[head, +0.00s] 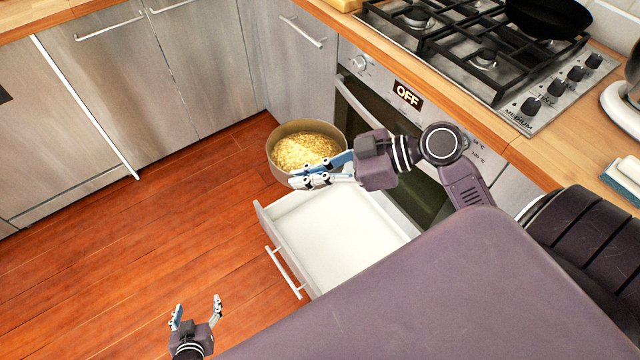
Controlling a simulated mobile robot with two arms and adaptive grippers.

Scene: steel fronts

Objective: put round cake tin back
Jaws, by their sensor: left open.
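The round cake tin (292,143) has a tan-brown wall and a yellow, speckled inside. It is in the middle of the head view, just past the far corner of the open drawer. My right gripper (316,173) is at the near side of the tin, with its fingers close together at the rim, and looks shut on it. The fingers hide part of the near wall. I cannot tell whether the tin touches the floor. The open drawer (335,240) under the oven is white inside and looks empty. My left gripper (197,312) is open and empty, low at the left.
The oven (385,140) has an OFF display, with a gas hob (470,50) and a black pan (548,15) above. Steel cabinets (150,85) line the back. The wooden floor (130,260) at left is clear. The drawer front (278,250) sticks out into the room.

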